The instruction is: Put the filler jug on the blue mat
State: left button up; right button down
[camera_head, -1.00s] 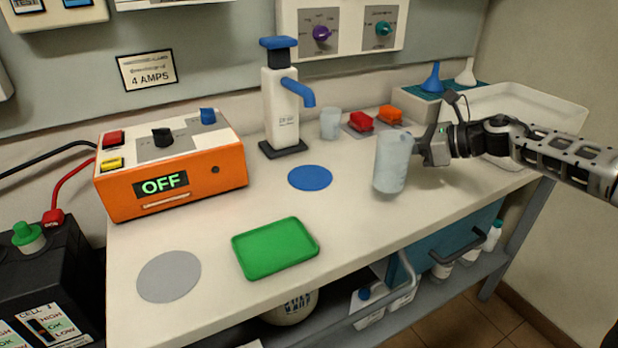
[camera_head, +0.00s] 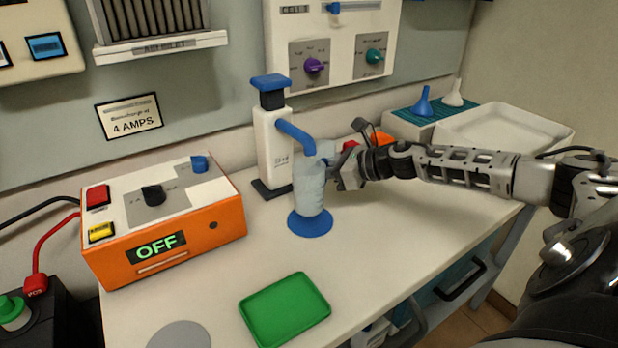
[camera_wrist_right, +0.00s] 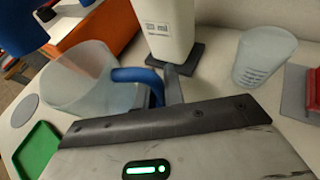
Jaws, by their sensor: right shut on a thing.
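The filler jug (camera_head: 310,192) is a pale translucent vessel, upright over the blue mat (camera_head: 312,228) in the head view. Its base overlaps the mat; I cannot tell whether it touches or hovers slightly. My right gripper (camera_head: 345,172) reaches in from the right and is shut on the jug's side. In the right wrist view the jug (camera_wrist_right: 85,85) shows at the left, with a blue handle (camera_wrist_right: 135,75) at the gripper fingers (camera_wrist_right: 168,88). My left gripper is not in view.
A white dispenser (camera_head: 273,145) with a blue spout stands just behind the jug, its spout close to the jug's top. A clear beaker (camera_wrist_right: 263,55) stands to the right. An orange charger (camera_head: 165,225) is left, a green tray (camera_head: 285,310) in front.

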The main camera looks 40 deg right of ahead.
notch_tip(320, 180, down, 3)
jog(key=shift+s+b, duration=0.1)
jog(key=shift+b, duration=0.8)
jog(key=shift+f, duration=0.25)
jog(key=shift+r, duration=0.15)
jog(key=shift+f, duration=0.2)
jog(key=c, duration=1.5)
grip_release()
